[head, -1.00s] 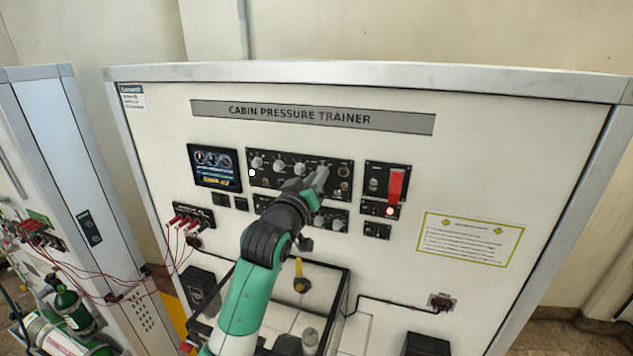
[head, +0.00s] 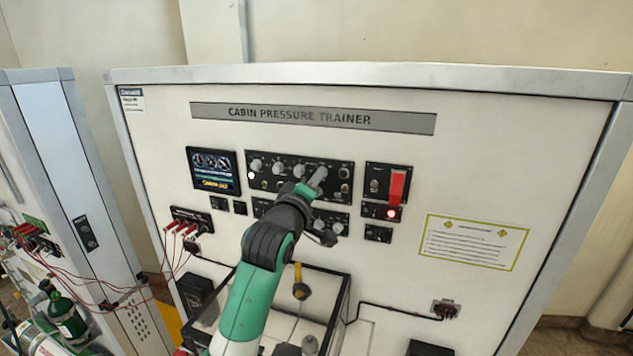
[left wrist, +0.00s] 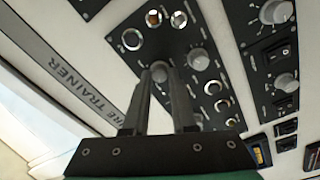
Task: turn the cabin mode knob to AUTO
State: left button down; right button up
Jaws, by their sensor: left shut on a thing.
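The black upper control panel (head: 253,184) of the cabin pressure trainer carries a row of grey knobs. My left gripper (head: 318,176) is at the right part of this row. In the left wrist view its two fingers (left wrist: 160,84) are shut on a grey round knob (left wrist: 159,71), one finger on each side. The knob's labels are too small to read, so I cannot tell its setting or confirm its name. My right gripper is not in view.
A red switch cover (head: 397,185) with a lit red lamp is right of the panel. Another grey knob (left wrist: 198,60) sits close beside my fingers. A small screen (head: 212,172) and red-cabled plugs (head: 183,228) are at left. A clear-walled box stands below.

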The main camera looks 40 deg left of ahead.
pick_arm(q)
jog(key=shift+f, duration=0.1)
dwell(0.3)
jog(key=c, duration=0.7)
grip_release()
